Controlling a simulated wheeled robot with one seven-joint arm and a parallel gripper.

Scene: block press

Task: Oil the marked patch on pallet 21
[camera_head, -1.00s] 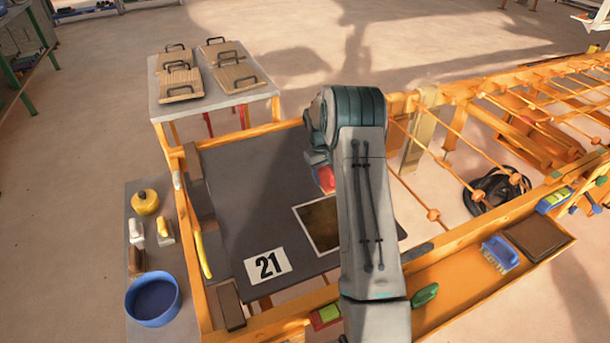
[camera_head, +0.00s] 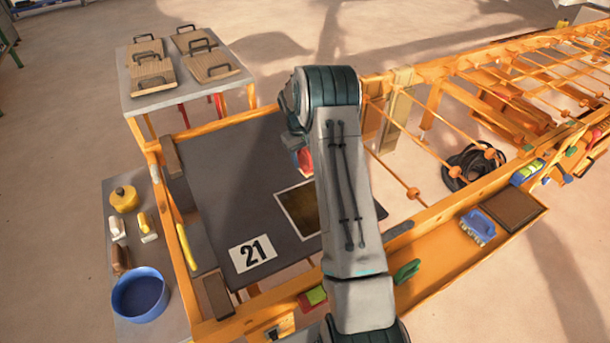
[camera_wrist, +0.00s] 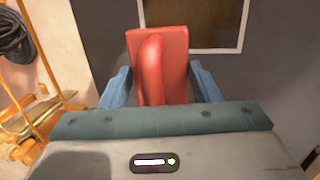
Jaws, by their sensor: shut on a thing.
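Pallet 21 is a dark grey board (camera_head: 215,190) with a white "21" label (camera_head: 252,253) near its front. The marked patch (camera_head: 296,208) is a brown area with a white outline, partly covered by my arm in the head view. My gripper (camera_wrist: 160,88) is shut on a red tool (camera_wrist: 178,50) with a rounded red handle, between blue fingers. A bit of the red tool (camera_head: 305,160) shows in the head view, beyond the patch. In the wrist view the patch (camera_wrist: 205,22) lies past the tool's top right. I cannot tell whether the tool touches the board.
An orange frame surrounds the board. A grey side shelf (camera_head: 165,225) at left holds a blue bowl (camera_head: 140,305), a yellow pot (camera_head: 123,199) and small tools. A table (camera_head: 185,97) with handled wooden boards stands behind. A blue brush (camera_head: 478,226) lies in the front tray.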

